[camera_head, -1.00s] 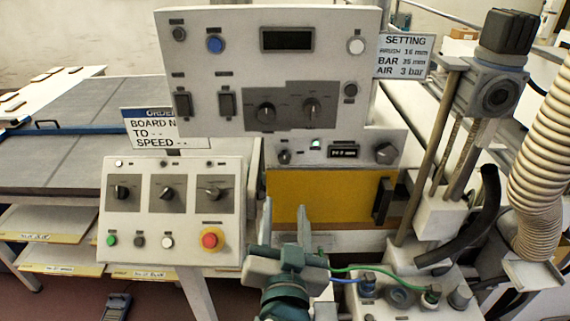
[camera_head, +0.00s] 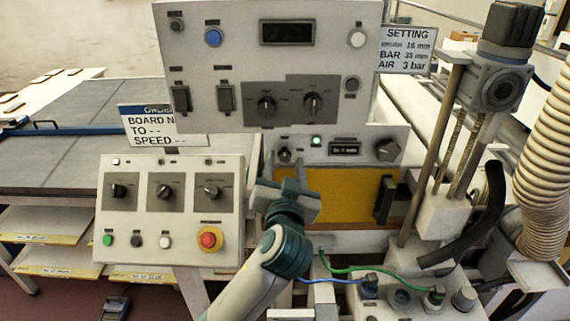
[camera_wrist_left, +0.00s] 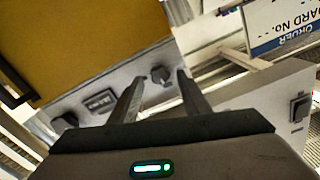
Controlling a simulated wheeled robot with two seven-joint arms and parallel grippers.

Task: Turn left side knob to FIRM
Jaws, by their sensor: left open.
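A small dark knob (camera_head: 284,155) sits at the left end of the narrow grey control strip (camera_head: 318,150) below the large panel. My left gripper (camera_head: 286,166) is open, with its fingers raised toward this knob from below. In the left wrist view the knob (camera_wrist_left: 161,75) appears between the two open fingertips (camera_wrist_left: 160,78); I cannot tell whether either finger touches it. A larger dark knob (camera_head: 388,150) is at the strip's right end, with a small display (camera_head: 345,149) and a lit green lamp (camera_head: 317,140) between. The knob's markings are too small to read.
A tilted console (camera_head: 183,215) with several knobs and a red stop button (camera_head: 209,239) stands left of my arm. A yellow panel (camera_head: 350,195) lies behind the gripper. Green and blue cables (camera_head: 390,268) run at lower right. A setting sign (camera_head: 405,50) hangs upper right.

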